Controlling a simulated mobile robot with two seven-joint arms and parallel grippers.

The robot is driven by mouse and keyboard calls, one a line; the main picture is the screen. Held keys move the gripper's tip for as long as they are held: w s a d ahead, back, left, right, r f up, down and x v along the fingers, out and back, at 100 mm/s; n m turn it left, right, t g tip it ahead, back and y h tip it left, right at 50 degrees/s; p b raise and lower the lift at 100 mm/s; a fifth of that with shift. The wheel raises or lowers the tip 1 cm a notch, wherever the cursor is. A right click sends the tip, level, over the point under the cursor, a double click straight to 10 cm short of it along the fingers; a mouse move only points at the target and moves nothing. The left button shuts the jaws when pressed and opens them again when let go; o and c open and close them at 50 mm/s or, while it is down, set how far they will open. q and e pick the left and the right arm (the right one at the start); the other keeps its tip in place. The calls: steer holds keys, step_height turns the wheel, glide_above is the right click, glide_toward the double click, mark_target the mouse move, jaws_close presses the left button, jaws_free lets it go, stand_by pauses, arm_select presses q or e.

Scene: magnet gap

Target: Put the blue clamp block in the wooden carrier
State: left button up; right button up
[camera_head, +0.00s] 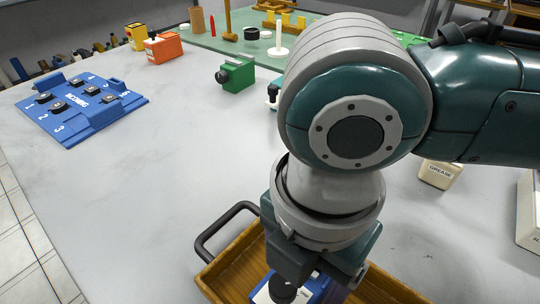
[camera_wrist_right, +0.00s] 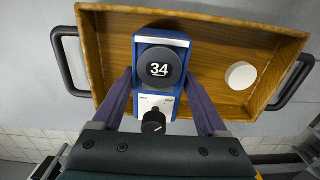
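The blue clamp block (camera_wrist_right: 178,40) has a black round knob marked 34, a smaller black knob and a pale face. In the head view it shows partly (camera_head: 313,286) under my right arm. The wooden carrier (camera_wrist_right: 220,29) is a shallow tray with black handles; its rim also shows in the head view (camera_head: 228,256). My right gripper (camera_wrist_right: 159,76) has its purple fingers against both sides of the block, over the carrier. I cannot tell whether the block touches the carrier floor. My left gripper is out of view.
A white round piece (camera_wrist_right: 241,75) lies in the carrier. A blue INCOMING rack (camera_head: 105,115) stands at left. A green block (camera_head: 237,73), an orange block (camera_head: 163,48) and a green mat (camera_head: 222,42) are farther back. A GREASE container (camera_head: 439,173) stands at right. The table's left middle is clear.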

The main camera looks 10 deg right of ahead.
steer(key=o, duration=0.3)
step_height(320, 180, up, 12)
steer(key=p, duration=0.4)
steer(key=s+a+m+t+y, duration=0.1)
steer(key=s+a+m+y, duration=0.25)
steer(key=a+m, duration=0.25)
steer(key=s+d+f+m+t+h, duration=0.1)
steer(key=s+d+f+m, duration=0.1)
steer(key=d+m, duration=0.6)
steer(key=s+d+f+m+t+h, duration=0.1)
steer(key=s+d+f+m+h, duration=0.1)
steer(key=d+m, duration=0.6)
steer(key=shift+s+d+f+m+t, duration=0.3)
steer(key=shift+f+m, duration=0.2)
steer(key=shift+f, duration=0.3)
